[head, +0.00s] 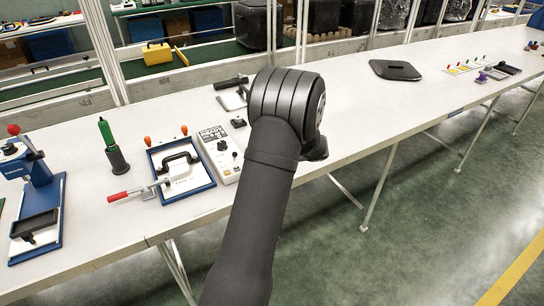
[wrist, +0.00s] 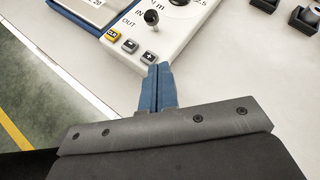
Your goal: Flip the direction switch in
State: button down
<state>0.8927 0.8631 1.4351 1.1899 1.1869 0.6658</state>
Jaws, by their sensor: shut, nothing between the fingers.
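The direction switch (wrist: 152,17) is a small dark toggle with a metal stem on a white control box (wrist: 178,40). It is beside the printed words IN and OUT; I cannot tell which way it is set. The control box (head: 212,133) also shows in the head view, left of my arm. My gripper (wrist: 157,70) has blue fingers pressed together with nothing between them. The fingertips are over the near edge of the box in the wrist picture, below the switch and right of the buttons, apart from the switch. My arm hides the gripper in the head view.
A yellow CLR button (wrist: 112,35) and grey buttons (wrist: 130,46) lie near the fingertips. A blue-framed fixture (head: 183,187) with a black handle and red-handled clamp adjoins the box. Dark blocks (wrist: 302,20) stand at the wrist view's right.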

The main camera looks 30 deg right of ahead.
aim_at(235, 155)
jog(key=w+a, duration=0.1)
jog(key=w, duration=0.1)
jog(key=w+a, duration=0.1)
jog(key=a, duration=0.1)
jog(key=shift+w+a+f, duration=0.2)
jog(key=shift+w+a, duration=0.05)
jog(key=shift+w, duration=0.15)
jog(key=shift+w+a+r, duration=0.1)
jog(key=shift+w+a, duration=0.1)
jog(key=shift+a, duration=0.05)
jog(key=shift+w+r+g, duration=0.3)
jog(key=shift+w+g, duration=0.05)
jog(key=shift+g, duration=0.25)
jog(key=shift+w+r+m+g, duration=0.15)
jog(key=shift+w+m+g, duration=0.05)
jog(key=shift+m+g, duration=0.25)
jog(key=shift+w+r+m+g+h, duration=0.2)
jog(key=shift+w+g, duration=0.25)
jog(key=shift+g, duration=0.3)
jog(key=shift+w+r+m+g+h, duration=0.2)
jog(key=shift+w+g, duration=0.25)
jog(key=shift+g, duration=0.25)
jog(key=shift+r, duration=0.1)
jog(key=shift+r, duration=0.7)
jog(key=shift+s+d, duration=0.1)
